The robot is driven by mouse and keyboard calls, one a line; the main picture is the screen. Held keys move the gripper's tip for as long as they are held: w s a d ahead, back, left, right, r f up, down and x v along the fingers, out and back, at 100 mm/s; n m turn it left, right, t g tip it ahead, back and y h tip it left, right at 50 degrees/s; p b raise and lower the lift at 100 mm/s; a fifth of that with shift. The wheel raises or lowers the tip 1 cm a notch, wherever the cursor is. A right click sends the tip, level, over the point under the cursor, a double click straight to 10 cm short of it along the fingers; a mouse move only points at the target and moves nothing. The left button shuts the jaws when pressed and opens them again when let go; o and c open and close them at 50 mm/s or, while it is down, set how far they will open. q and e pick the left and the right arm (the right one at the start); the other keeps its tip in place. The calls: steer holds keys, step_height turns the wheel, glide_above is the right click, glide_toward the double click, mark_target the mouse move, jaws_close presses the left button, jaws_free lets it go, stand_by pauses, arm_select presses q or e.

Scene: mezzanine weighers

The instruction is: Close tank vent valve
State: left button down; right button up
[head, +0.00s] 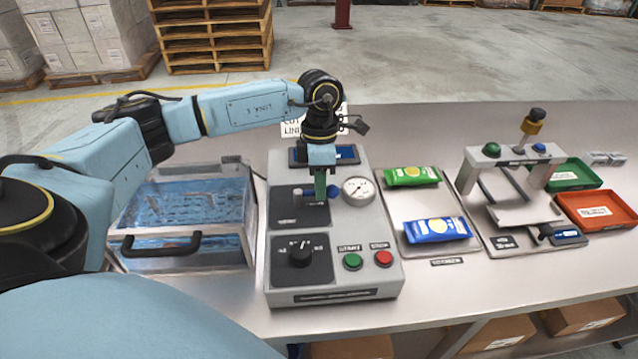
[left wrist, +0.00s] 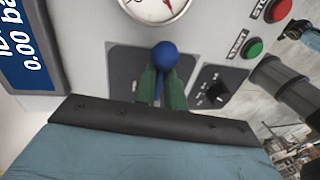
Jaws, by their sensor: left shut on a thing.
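The vent valve lever has a blue ball knob (head: 333,191) and stands on a dark plate (head: 284,211) in the middle of the grey control box (head: 352,237). My left gripper (head: 320,187) reaches down over this plate with its green fingers at the lever. In the left wrist view the blue knob (left wrist: 165,55) sticks out just beyond the fingertips, and the blue stem shows between the left gripper's green fingers (left wrist: 163,85), which are shut on it. The fingers and arm hide part of the plate. My right gripper does not show.
Left of the box stands a clear water tank (head: 185,212) with a black handle (head: 160,243). A gauge (head: 358,191), a rotary knob (head: 300,254), a green button (head: 352,261) and a red button (head: 384,258) share the box. Trays with packets lie to the right.

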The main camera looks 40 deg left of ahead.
arm_select(q)
steer(key=shift+w+d+r, duration=0.25)
steer(key=c, duration=1.6)
jaws_free()
steer(key=shift+o, duration=1.3)
steer(key=shift+w+d+f, duration=0.1)
steer(key=shift+d, duration=0.05)
steer(key=shift+a, duration=0.2)
step_height(320, 180, up, 13)
steer(key=w+a, duration=0.1)
steer(key=shift+w+a, duration=0.3)
steer(key=shift+a, duration=0.05)
